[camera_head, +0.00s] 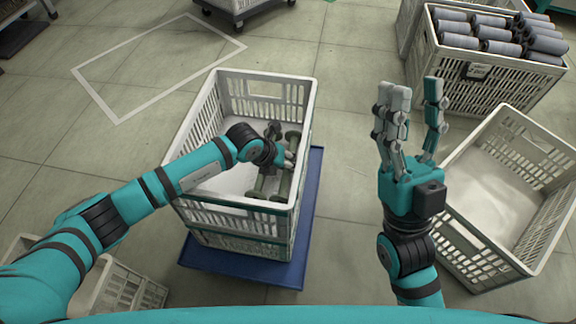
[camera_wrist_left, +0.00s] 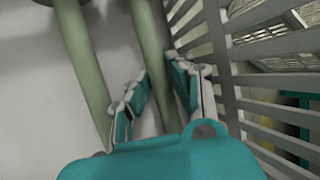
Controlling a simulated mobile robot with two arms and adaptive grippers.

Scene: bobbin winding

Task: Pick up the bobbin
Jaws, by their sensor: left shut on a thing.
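Olive-green bobbins (camera_head: 284,186) stand or lie at the right side inside the white crate (camera_head: 191,122); which way up they are is hard to tell. My left gripper (camera_head: 278,152) reaches down into this crate, with its fingers partly hidden among the bobbins. In the left wrist view, the fingers (camera_wrist_left: 160,92) are on either side of one bobbin's green shaft (camera_wrist_left: 151,45) and shut on it, close to the slatted crate wall. A second green shaft (camera_wrist_left: 82,55) is left of the fingers. My right gripper (camera_head: 415,92) is raised, open and empty.
The crate rests on a blue base (camera_head: 307,225). An empty white crate (camera_head: 482,185) is at the right, and a crate of grey rolls (camera_head: 470,98) is behind it. Another crate (camera_head: 125,287) is at lower left. Floor at upper left is mostly clear.

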